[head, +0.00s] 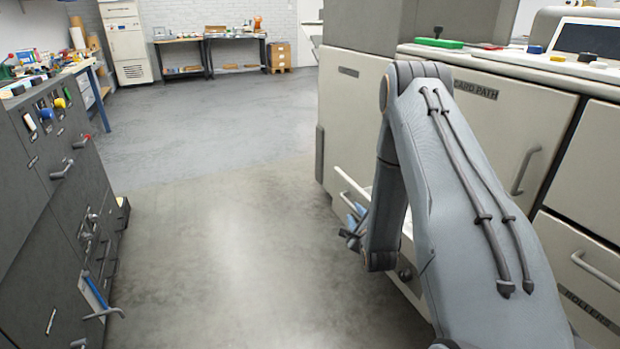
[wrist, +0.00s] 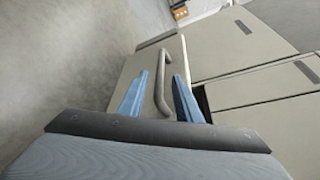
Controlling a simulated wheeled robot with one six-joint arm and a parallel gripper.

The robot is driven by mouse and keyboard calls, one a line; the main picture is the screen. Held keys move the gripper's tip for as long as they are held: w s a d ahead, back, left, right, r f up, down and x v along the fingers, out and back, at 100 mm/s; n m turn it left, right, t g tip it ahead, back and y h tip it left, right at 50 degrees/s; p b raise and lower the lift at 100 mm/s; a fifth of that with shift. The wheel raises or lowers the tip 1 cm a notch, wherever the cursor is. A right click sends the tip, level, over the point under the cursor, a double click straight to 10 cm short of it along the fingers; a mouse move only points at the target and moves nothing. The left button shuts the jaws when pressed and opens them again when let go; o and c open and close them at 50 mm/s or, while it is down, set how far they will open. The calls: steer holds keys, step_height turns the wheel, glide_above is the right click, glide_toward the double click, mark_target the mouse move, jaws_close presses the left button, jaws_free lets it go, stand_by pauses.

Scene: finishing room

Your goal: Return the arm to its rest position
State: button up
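My gripper (head: 353,226) is low beside the right-hand machine in the head view, partly hidden behind my arm. In the wrist view its two blue fingers (wrist: 160,76) stand apart. A grey bar handle (wrist: 161,88) shows between them, on a pale panel (wrist: 133,75). No finger is clearly pressed on the handle, and I cannot tell its exact depth from the fingers. My arm (head: 440,170) is bent, reaching up from the lower right and then down to the gripper.
The pale machine (head: 350,110) with door handles fills the right side, close to my arm. A dark grey cabinet (head: 50,190) with levers and knobs stands at left. The floor (head: 220,230) between them is clear. A workbench (head: 207,45) stands at the back wall.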

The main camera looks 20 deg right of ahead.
steer(key=s+a+r+n+g+y, duration=0.1)
steer(key=s+a+r+n+g, duration=0.2)
steer(key=a+r+n, duration=0.45)
steer(key=s+a+r+n+g+y, duration=0.1)
steer(key=s+a+r+n+g, duration=0.3)
steer(key=a+r+n, duration=0.3)
steer(key=s+a+r+n+g, duration=0.3)
steer(key=s+a+n, duration=0.15)
steer(key=s, duration=0.65)
steer(key=s+a+r+n+g+y, duration=0.1)
steer(key=s+a+r+n+g, duration=0.25)
steer(key=s, duration=0.65)
steer(key=s+a+r+n+g, duration=0.2)
steer(key=s+a+r+n, duration=0.3)
steer(key=s, duration=0.6)
steer(key=d+r+m+p, duration=0.1)
steer(key=d+r+p, duration=0.4)
steer(key=d+p, duration=0.4)
steer(key=p, duration=0.5)
steer(key=shift+s+d+r, duration=0.2)
steer(key=shift+s+r, duration=0.1)
steer(key=shift+s, duration=0.05)
